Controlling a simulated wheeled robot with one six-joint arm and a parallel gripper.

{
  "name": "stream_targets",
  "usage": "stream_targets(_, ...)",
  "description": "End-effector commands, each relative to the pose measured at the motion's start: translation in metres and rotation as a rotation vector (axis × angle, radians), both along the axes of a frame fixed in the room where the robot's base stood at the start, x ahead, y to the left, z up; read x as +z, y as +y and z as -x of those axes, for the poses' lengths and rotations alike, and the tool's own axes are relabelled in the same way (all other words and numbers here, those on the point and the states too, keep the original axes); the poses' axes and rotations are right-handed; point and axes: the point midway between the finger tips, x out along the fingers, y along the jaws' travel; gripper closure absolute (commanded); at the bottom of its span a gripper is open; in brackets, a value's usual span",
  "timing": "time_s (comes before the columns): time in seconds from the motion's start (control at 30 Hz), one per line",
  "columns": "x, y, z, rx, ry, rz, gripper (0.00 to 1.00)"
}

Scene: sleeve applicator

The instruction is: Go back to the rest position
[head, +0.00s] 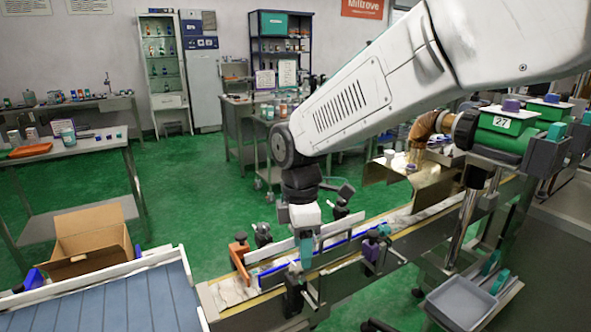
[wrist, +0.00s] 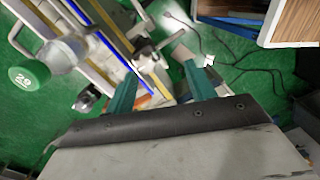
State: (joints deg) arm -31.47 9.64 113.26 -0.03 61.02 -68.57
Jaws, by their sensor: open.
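My gripper (head: 307,250) hangs fingers-down from my white arm over the near part of the conveyor (head: 237,293) in the head view. Its teal fingers overlap the guide rails there; I cannot tell the exact height. In the wrist view, the two teal fingers of my gripper (wrist: 162,90) stand well apart with nothing held between them. The conveyor (wrist: 98,45) with its blue-edged rail lies beyond the fingertips, at upper left.
The green machine unit (head: 507,127) marked 27 stands beside the conveyor at right. A grey tray (head: 462,302) sits below it. An open cardboard box (head: 92,243) and a blue slatted surface (head: 110,305) are at left. Green floor (head: 205,215) is clear behind.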

Motion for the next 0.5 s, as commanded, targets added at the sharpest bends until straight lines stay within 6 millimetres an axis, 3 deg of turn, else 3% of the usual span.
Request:
stream_targets(0.27, 0.026, -0.085, 0.065, -0.654, 0.011, 0.064, 0.45)
stream_targets(0.5, 0.049, -0.171, 0.138, -1.241, -0.024, 0.073, 0.45)
